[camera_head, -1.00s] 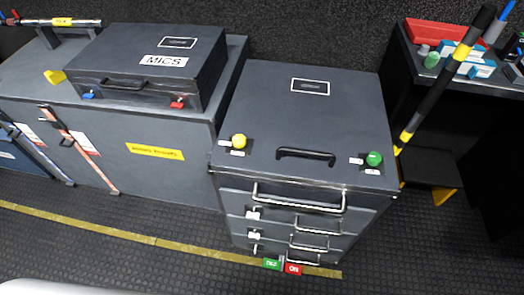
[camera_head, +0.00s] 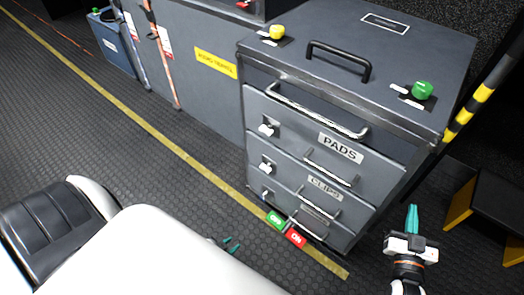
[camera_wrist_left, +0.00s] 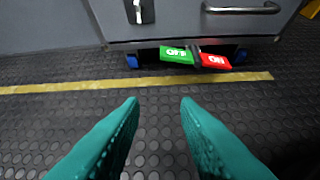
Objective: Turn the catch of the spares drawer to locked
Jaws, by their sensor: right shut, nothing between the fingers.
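The grey drawer cabinet (camera_head: 345,115) has drawers labelled PADS (camera_head: 340,148) and CLIPS (camera_head: 325,187); the lowest drawer's label (camera_head: 313,212) is too small to read. White catches sit at the left of the drawers: upper (camera_head: 267,129), middle (camera_head: 267,166), lowest (camera_head: 267,195). The left wrist view shows a low catch (camera_wrist_left: 140,11) and a drawer handle (camera_wrist_left: 240,8). My left gripper (camera_head: 231,245) is open and empty, low in front of the cabinet, mostly hidden by my white arm in the head view. My right gripper (camera_head: 412,218) is shut and empty, right of the cabinet.
Yellow and green knobs (camera_head: 422,90) and a black handle are on top. A black-yellow pole (camera_head: 480,95) stands at right.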

